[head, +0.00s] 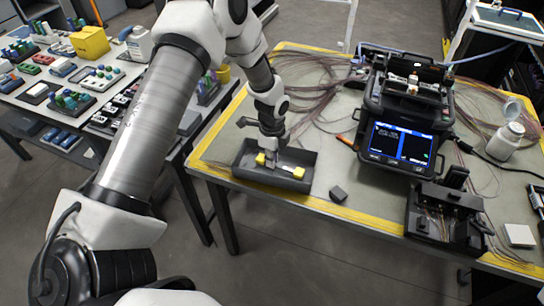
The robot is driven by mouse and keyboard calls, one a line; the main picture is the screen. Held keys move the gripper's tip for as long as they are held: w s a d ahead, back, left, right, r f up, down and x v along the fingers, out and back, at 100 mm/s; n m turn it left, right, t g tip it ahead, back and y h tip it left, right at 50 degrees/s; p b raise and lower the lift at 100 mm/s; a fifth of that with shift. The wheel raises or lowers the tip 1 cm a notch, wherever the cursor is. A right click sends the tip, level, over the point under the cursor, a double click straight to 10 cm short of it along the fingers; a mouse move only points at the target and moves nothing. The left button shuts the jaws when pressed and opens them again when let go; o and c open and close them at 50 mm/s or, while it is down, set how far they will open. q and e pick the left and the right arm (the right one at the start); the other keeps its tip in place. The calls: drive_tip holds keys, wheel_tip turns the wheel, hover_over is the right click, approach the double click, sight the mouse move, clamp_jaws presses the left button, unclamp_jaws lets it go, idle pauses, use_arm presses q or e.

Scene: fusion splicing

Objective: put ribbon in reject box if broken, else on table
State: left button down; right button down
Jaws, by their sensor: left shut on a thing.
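The dark grey open box (248,177), likely the reject box, stands at the left front corner of the table. My left gripper (271,156) points down into or just over it, shut on a small pale piece with yellow ends (298,173), which appears to be the ribbon. The piece lies across the box opening between its walls; whether it touches the floor of the box I cannot tell. It is too small to tell whether the ribbon is broken. My right gripper is not in view.
A splicer with a lit blue screen (402,143) stands on the table (335,204), with loose fibres behind the box. A black fixture (445,217) and white bottle (504,143) are at right. A cluttered bench (38,97) is at left.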

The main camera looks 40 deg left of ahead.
use_arm(q)
drive_tip(key=shift+a, duration=0.1)
drive_tip(key=c, duration=1.1)
unclamp_jaws()
drive_tip(key=shift+c, duration=0.2)
wheel_tip(320, 180, up, 12)
drive_tip(key=shift+s+f, duration=0.1)
